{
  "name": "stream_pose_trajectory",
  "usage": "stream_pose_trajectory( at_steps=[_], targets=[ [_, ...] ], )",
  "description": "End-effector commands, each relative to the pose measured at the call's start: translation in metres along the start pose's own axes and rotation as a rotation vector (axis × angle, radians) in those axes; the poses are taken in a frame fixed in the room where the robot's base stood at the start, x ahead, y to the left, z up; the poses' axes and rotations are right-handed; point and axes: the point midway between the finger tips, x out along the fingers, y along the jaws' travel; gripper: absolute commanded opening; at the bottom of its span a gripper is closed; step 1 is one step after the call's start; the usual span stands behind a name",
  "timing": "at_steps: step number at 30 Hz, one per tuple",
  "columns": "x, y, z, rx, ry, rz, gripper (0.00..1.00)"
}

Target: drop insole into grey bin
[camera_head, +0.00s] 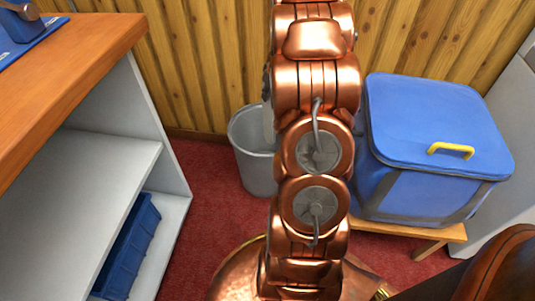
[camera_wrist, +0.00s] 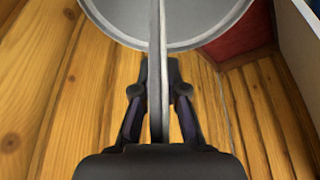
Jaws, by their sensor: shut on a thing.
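The grey bin (camera_head: 255,160) stands on the red floor against the wood-panelled wall, partly hidden by my arm. Its round open top also shows in the wrist view (camera_wrist: 205,22). My gripper (camera_wrist: 157,75) is shut on the insole (camera_wrist: 155,105), a thin grey sheet seen edge-on between the fingers. The insole's far part overlaps the bin's opening in the wrist view. In the head view a pale strip of the insole (camera_head: 268,123) shows beside my arm at the bin's mouth. The gripper itself is mostly hidden there. I cannot tell how deep the insole reaches.
A blue lidded box (camera_head: 430,140) with a yellow handle sits on a low wooden stand (camera_head: 400,229) right of the bin. At left is a wood-topped bench (camera_head: 75,65) with a blue tray (camera_head: 128,245) on a shelf. Red carpet (camera_head: 205,205) lies clear between bench and bin.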

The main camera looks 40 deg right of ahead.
Motion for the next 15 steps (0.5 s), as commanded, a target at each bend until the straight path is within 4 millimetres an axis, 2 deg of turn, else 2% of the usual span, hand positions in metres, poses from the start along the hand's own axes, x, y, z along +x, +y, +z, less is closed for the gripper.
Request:
stream_pose_trajectory(
  at_steps=[11, 12, 15],
  targets=[
    [0.0033, 0.0002, 0.0012, -0.001, 0.001, 0.001, 0.0],
    [0.0032, 0.0001, 0.0011, -0.001, 0.001, 0.001, 0.14],
    [0.0033, 0.0001, 0.0011, -0.001, 0.0, 0.001, 0.24]
  ],
)
